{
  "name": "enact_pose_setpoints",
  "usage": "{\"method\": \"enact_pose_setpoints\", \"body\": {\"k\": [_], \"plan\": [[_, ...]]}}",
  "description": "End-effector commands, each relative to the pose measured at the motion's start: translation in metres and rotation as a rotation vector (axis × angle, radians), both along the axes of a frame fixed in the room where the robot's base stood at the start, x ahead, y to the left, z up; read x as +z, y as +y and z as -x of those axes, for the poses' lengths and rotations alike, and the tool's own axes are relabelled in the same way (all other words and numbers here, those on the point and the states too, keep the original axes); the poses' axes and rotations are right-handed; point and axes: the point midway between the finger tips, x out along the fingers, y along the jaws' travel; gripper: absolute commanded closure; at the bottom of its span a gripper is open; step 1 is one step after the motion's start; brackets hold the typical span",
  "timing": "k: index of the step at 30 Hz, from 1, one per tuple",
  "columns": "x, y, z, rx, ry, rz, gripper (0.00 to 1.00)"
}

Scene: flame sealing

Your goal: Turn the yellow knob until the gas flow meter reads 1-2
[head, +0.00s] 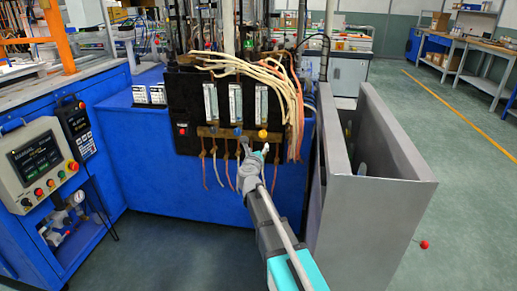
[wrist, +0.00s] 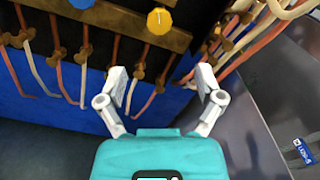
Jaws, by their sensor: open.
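The yellow knob (head: 263,134) sits at the lower right of the black meter panel, below the rightmost flow meter (head: 261,104). In the wrist view the yellow knob (wrist: 159,20) is near the top centre, beyond my fingertips. My gripper (head: 256,154) is just below the knob in the head view. In the wrist view my gripper (wrist: 160,78) has its two fingers spread apart with nothing between them, and it does not touch the knob. The meter's reading is too small to tell.
A blue knob (head: 237,132) is left of the yellow one, also in the wrist view (wrist: 82,3). Pale and reddish hoses (head: 292,95) hang close on the right. Thin tubes hang below the brass bar (wrist: 120,20). A grey metal enclosure (head: 375,170) stands right of my arm.

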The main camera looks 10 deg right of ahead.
Motion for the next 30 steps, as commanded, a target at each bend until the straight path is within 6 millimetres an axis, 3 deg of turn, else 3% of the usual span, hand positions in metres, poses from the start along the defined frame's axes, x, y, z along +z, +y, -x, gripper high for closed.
{"method": "enact_pose_setpoints", "body": {"k": [8,22,30], "plan": [[0.0,0.0,0.001,0.0,-0.006,-0.017,0.16],[-0.002,0.006,0.018,0.001,-0.116,-0.354,0.16],[-0.002,0.008,0.019,0.001,-0.13,-0.398,0.16]]}}
